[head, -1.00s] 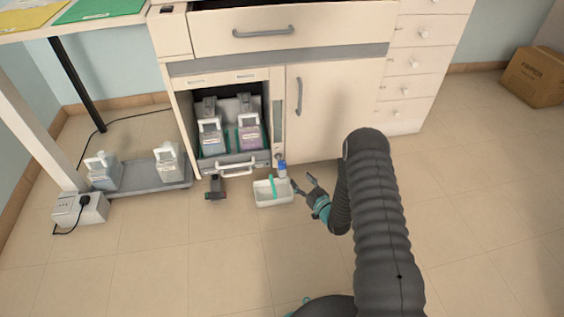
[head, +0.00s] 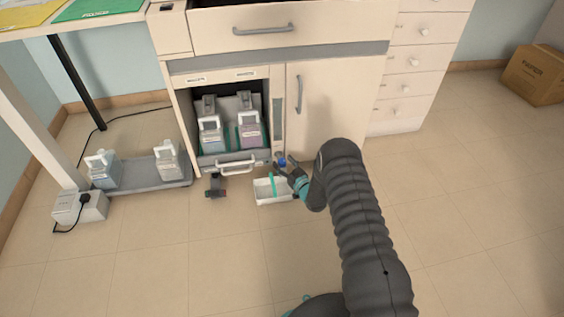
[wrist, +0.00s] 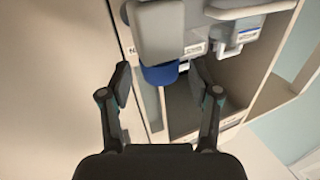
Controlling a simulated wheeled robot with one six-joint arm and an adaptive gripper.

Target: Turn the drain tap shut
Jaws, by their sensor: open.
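The drain tap (head: 282,160) is a small blue fitting low on the cabinet front, right of the open bay. In the wrist view the tap has a blue collar (wrist: 160,75) and a broad pale grey part (wrist: 160,30). My gripper (head: 287,166) is at the tap in the head view and partly covers it. In the wrist view my gripper (wrist: 161,82) is open, one finger on each side of the blue collar, with visible gaps. I cannot tell how far the fingertips are from it in depth. The tap's turn position is unclear.
A white tray (head: 260,199) with a teal strip sits on the floor below the tap. Bottles stand in the bay and on a grey floor tray (head: 135,182). Floor to the right is clear.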

